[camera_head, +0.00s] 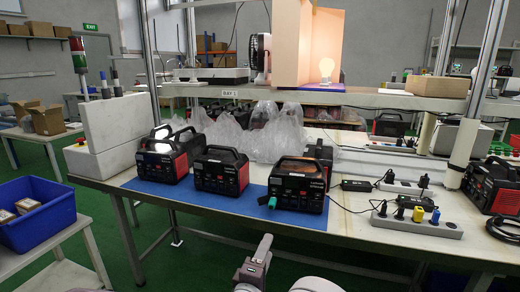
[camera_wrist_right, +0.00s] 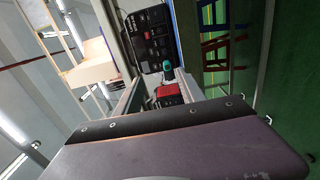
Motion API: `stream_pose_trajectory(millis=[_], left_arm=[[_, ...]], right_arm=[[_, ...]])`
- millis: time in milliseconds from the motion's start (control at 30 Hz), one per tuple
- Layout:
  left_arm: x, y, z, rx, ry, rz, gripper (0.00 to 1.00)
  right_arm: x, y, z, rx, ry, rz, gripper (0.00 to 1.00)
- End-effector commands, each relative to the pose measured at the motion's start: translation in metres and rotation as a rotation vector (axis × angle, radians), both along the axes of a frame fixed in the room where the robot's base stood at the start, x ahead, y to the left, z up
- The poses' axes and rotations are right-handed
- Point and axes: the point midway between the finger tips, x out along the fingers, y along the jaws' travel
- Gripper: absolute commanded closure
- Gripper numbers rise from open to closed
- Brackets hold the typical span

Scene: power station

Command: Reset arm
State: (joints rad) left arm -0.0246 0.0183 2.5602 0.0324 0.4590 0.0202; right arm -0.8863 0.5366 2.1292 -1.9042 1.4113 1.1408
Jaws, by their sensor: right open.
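My right gripper (camera_head: 261,250) is at the bottom middle of the head view, in front of the table edge and apart from the table. In the right wrist view its jaws (camera_wrist_right: 158,92) stand apart with nothing held between them. Black and red power stations stand on the blue mat (camera_head: 150,189): a left one (camera_head: 163,161), a middle one (camera_head: 221,172) and a right one (camera_head: 299,186). A green plug (camera_head: 268,201) is at the right one's lower left; it shows in the wrist view (camera_wrist_right: 167,65) beyond the jaws. My left gripper is not visible.
Power strips (camera_head: 416,222) with plugs and cables lie on the table's right. A blue bin (camera_head: 38,222) stands at the left. A shelf (camera_head: 375,100) with a lit bulb (camera_head: 326,67) runs above the table. White foam blocks (camera_head: 116,122) sit at the table's left end.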

Motion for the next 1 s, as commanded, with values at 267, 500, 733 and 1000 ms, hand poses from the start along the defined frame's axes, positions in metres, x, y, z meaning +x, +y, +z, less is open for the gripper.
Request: stream_pose_trajectory(millis=[267,500,733,1000], left_arm=[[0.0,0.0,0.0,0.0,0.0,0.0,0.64],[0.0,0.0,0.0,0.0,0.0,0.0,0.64],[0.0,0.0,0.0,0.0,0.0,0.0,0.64],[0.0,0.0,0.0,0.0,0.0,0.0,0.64]], right_arm=[[0.015,-0.079,0.023,0.045,-0.032,-0.175,0.53],[-0.01,-0.194,0.017,0.149,0.028,-0.491,0.53],[-0.138,-0.313,-0.06,0.454,0.359,-1.027,0.53],[-0.242,-0.236,-0.157,1.145,0.78,-1.217,0.53]])
